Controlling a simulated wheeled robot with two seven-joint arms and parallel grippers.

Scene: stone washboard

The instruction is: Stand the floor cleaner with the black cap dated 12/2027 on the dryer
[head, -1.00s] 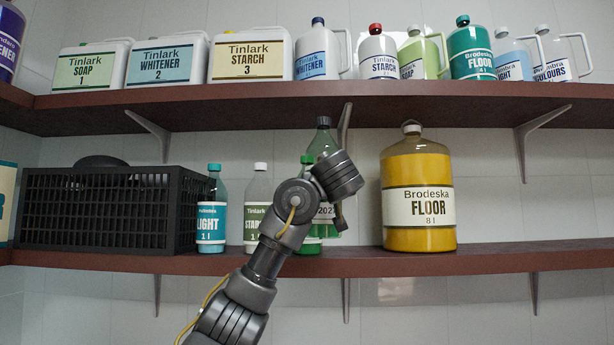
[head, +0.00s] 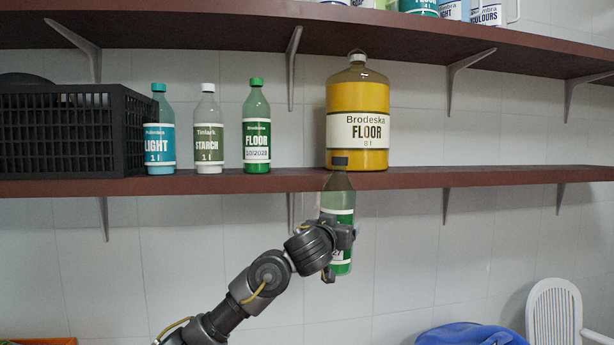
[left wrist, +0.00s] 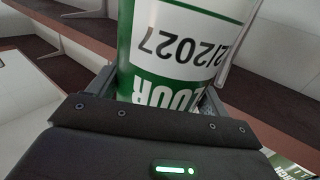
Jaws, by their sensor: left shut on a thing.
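The floor cleaner (head: 337,205) is a clear bottle of green liquid with a black cap. My left gripper (head: 340,245) is shut around its lower part and holds it upright in the air, in front of the lower shelf's edge. Its cap overlaps the yellow jug's base in the picture. In the left wrist view the bottle's label (left wrist: 185,45) shows upside down and reads 12/2027, with the first digit partly cut off. The dryer is not in view. My right gripper is not in view.
The lower shelf (head: 230,182) holds a black crate (head: 60,135), a light bottle (head: 159,135), a starch bottle (head: 208,130), a green-capped floor bottle (head: 256,125) dated 10/2028 and a yellow floor jug (head: 357,110). Below right are a blue cloth (head: 470,334) and a white chair back (head: 554,312).

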